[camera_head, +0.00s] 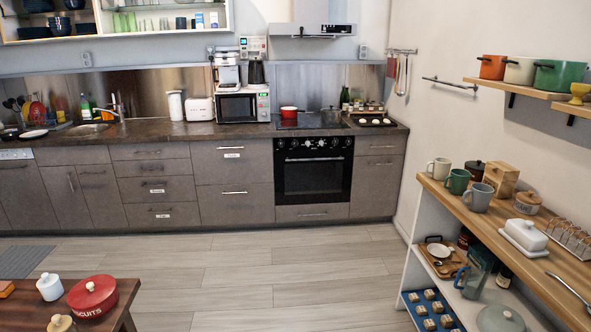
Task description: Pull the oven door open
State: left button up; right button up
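The black oven (313,178) is built into the grey lower cabinets at the back of the room, right of the middle. Its door is shut, with a dark glass front and a handle bar (313,159) across the top of the door. A row of knobs (313,143) sits above the handle, and a cooktop with a red pot (289,112) is on the counter above. Neither of my grippers shows in the head view. The oven is across the floor, some distance away.
Light plank floor (260,265) lies open up to the oven. A wooden table with a red biscuit tin (93,296) stands at the front left. A shelf unit with a wooden top (510,225), holding mugs and dishes, stands along the right wall.

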aim_at(313, 176)
jog(key=i+u, duration=0.25)
jog(key=i, duration=2.1)
